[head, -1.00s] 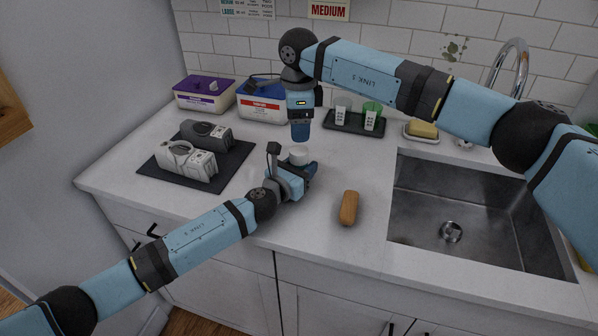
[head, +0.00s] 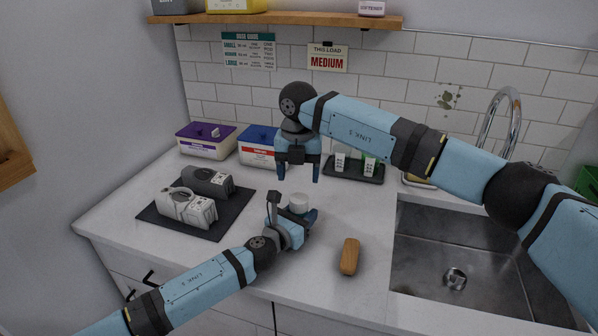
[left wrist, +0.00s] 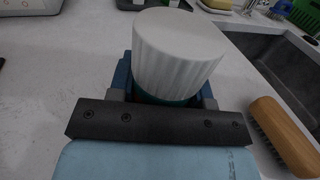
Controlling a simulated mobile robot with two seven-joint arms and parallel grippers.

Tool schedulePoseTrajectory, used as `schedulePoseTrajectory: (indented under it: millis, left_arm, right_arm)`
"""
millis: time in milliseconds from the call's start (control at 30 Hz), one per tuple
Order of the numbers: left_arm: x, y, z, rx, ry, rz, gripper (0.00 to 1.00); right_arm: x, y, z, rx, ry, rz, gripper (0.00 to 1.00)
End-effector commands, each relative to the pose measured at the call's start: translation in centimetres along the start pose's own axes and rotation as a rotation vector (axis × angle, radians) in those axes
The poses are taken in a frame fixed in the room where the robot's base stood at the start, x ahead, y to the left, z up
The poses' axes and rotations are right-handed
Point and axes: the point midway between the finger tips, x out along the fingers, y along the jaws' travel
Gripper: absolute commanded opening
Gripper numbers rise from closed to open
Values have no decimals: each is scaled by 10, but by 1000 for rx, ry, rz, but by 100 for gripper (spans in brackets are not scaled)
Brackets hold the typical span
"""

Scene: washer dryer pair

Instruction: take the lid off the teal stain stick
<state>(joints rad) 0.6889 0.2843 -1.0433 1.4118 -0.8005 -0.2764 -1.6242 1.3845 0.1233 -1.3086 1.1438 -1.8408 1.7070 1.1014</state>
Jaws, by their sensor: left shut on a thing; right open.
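The stain stick has a white ribbed lid (head: 299,199), which fills the upper middle of the left wrist view (left wrist: 178,48). A thin strip of its teal body (left wrist: 165,99) shows under the lid; the rest is hidden by my left gripper. My left gripper (head: 302,215) is shut around the body, low over the counter. The stick looks about upright, with the lid on it. My right gripper (head: 298,179) is open and empty, pointing down just above the lid in the head view, with a finger to each side. It is apart from the lid.
A wooden brush (head: 349,256) lies right of the stick, before the sink (head: 440,240). A dark mat (head: 229,222) with two grey devices is at left. Purple-lidded (head: 205,141) and blue-lidded tubs and a black tray (head: 356,178) stand behind. The counter around the stick is clear.

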Motion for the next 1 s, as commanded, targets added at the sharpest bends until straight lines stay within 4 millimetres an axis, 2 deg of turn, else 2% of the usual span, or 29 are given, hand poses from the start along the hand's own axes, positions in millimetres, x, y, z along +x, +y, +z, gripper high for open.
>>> schedulePoseTrajectory:
  millis: [300, 533, 733, 1000]
  left_arm:
    - [0, 0, 0, 0, 0, 0, 0]
    - [0, 0, 0, 0, 0, 0, 0]
    - [0, 0, 0, 0, 0, 0, 0]
    - [0, 0, 0, 0, 0, 0, 0]
  right_arm:
    - [1, 0, 0, 706, 1, 1, 68]
    - [0, 0, 0, 1139, 1, 0, 68]
    - [0, 0, 0, 1332, 1, -1, 68]
    - [15, -1, 0, 1372, 2, -2, 68]
